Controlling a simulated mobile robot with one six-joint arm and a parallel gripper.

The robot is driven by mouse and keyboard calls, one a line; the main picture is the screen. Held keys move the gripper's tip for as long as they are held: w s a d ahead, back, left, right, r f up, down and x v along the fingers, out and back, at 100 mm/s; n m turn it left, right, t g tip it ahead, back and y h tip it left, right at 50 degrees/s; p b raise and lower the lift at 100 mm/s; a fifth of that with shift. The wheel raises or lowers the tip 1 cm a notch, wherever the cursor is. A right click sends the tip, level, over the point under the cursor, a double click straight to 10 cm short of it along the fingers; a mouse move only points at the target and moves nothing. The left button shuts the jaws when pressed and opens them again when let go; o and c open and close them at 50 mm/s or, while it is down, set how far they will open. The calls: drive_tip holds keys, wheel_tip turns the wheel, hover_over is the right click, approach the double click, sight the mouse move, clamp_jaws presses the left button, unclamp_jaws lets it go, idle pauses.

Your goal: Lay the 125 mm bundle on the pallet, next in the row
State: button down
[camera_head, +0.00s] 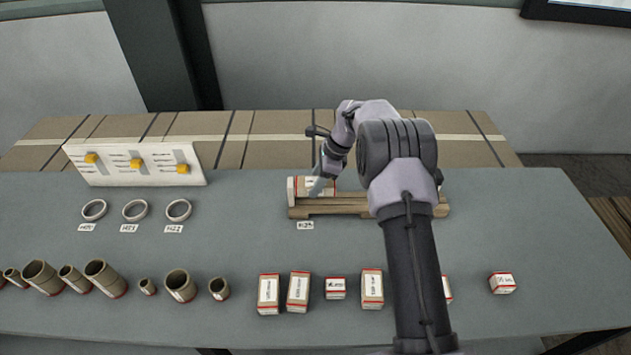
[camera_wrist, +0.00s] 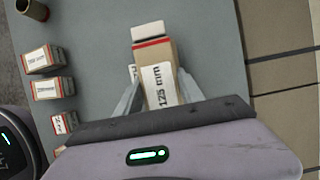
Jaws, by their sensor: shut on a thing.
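The 125 mm bundle (camera_wrist: 160,85) is a brown kraft block with a red band and a white label reading "125 mm". My gripper (camera_wrist: 148,98) is shut on it, one finger on each side. In the head view the bundle (camera_head: 316,184) is at the left end of the wooden pallet (camera_head: 425,209), beside a white end block (camera_head: 292,190). The end block also shows just beyond the bundle in the wrist view (camera_wrist: 148,30). Whether the bundle touches the pallet is unclear. My gripper in the head view (camera_head: 322,182) partly covers the bundle; my arm hides part of the pallet.
Several labelled bundles (camera_head: 298,290) stand along the front of the table, some behind my arm. Brown tubes (camera_head: 105,278) stand front left, rings (camera_head: 135,210) behind them. A white board with yellow sliders (camera_head: 135,164) stands back left. A small tag (camera_head: 305,225) lies before the pallet.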

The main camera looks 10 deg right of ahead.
sight(316, 201)
drive_tip(key=shift+f+b, duration=1.55)
drive_tip(key=shift+f, duration=0.7)
drive_tip(key=shift+f, duration=0.2)
drive_tip(key=c, duration=0.7)
unclamp_jaws()
drive_tip(key=shift+o, duration=0.2)
drive_tip(key=p+v, duration=0.4)
drive_tip(key=v, duration=1.3)
drive_tip(key=shift+r, duration=0.2)
